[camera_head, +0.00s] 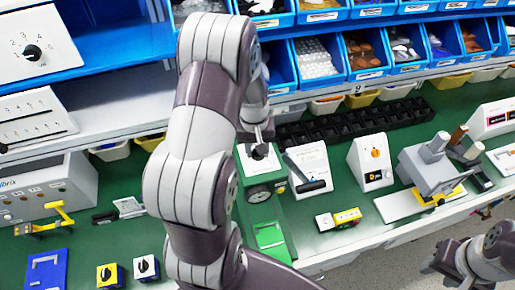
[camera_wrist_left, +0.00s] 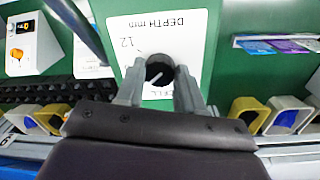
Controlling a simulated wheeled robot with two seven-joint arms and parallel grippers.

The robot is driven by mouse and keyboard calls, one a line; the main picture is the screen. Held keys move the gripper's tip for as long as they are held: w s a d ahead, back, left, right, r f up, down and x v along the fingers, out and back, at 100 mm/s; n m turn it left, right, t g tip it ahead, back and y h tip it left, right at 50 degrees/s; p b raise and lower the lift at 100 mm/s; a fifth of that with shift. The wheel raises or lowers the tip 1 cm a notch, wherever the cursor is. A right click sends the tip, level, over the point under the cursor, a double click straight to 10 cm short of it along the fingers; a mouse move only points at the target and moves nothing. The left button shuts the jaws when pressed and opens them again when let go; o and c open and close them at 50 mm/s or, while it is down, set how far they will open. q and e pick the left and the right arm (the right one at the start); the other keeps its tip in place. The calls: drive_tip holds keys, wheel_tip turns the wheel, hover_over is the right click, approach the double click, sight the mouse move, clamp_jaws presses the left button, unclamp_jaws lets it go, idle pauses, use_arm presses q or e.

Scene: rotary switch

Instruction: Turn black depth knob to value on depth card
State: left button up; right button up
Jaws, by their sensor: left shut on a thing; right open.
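The black depth knob (camera_wrist_left: 159,72) sits on a white panel (camera_wrist_left: 183,32) printed "DEPTH mm" and "12", upside down in the left wrist view. A light pointer line shows on the knob's face. My left gripper (camera_wrist_left: 158,85) is shut on the knob, one finger on each side. In the head view the knob (camera_head: 259,152) is at the top of a green device (camera_head: 265,195), partly hidden by my left gripper (camera_head: 260,140). I cannot make out a separate depth card. My right gripper (camera_head: 450,262) is open and empty at the lower right.
A white box with a black lever (camera_head: 310,170) stands close right of the green device. A white box with an orange knob (camera_head: 371,165) is further right. Blue parts bins (camera_head: 365,55) line the shelf behind. Two small switch boxes (camera_head: 146,268) stand at the front left.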

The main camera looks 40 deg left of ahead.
use_arm(q)
drive_tip(key=m, duration=0.4)
drive_tip(key=shift+m+b, duration=0.4)
drive_tip(key=shift+m, duration=1.4)
drive_tip(key=o, duration=1)
drive_tip(key=shift+o, duration=0.2)
